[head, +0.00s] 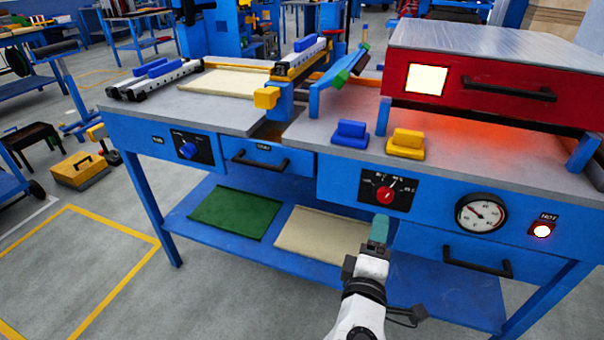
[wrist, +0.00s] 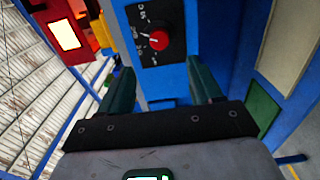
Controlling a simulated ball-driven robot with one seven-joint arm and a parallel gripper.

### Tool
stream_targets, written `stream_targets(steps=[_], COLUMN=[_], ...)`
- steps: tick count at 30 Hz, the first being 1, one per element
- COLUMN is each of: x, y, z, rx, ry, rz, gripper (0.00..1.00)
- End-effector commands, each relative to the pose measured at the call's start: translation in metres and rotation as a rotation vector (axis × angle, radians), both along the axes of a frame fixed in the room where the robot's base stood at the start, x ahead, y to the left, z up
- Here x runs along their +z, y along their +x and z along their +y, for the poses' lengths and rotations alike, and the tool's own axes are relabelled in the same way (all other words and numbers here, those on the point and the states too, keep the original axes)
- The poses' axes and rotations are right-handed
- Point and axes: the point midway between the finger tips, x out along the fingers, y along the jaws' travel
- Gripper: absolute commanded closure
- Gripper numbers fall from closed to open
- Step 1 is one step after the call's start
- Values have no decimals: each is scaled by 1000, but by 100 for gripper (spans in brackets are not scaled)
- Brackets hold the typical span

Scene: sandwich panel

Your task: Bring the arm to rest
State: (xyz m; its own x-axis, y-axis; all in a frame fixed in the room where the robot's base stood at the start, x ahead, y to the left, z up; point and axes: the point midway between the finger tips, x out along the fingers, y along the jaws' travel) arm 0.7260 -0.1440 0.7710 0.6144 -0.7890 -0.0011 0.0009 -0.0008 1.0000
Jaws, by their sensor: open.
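My gripper (head: 379,230) is at the front of the blue workbench, just below the red knob (head: 385,195) on its black dial plate. In the wrist view my gripper (wrist: 162,88) shows two dark green fingers spread apart with nothing between them. The red knob also shows in the wrist view (wrist: 158,40), ahead of the fingers and apart from them. My arm comes up from the bottom of the head view.
The blue bench (head: 260,185) has a red heated press (head: 480,85) on top at right, with an orange glow under it. A gauge (head: 481,213) and a lit lamp (head: 541,230) are on its front. A drawer handle (head: 476,262) juts out right of my gripper. The lower shelf holds a green sheet (head: 236,212) and a cream sheet (head: 320,237).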

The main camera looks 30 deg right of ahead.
Motion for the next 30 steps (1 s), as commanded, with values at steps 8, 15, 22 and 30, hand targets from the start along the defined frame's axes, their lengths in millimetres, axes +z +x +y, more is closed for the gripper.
stream_targets(steps=[8,15,22,30], x=[-8,-87,-170,-212], y=[-6,-60,-123,-176], z=[-7,-36,-13,41], rx=[-18,-171,-340,-451], ry=[54,516,1019,1392], rz=[0,28,146,325], gripper=[36,36,36,36])
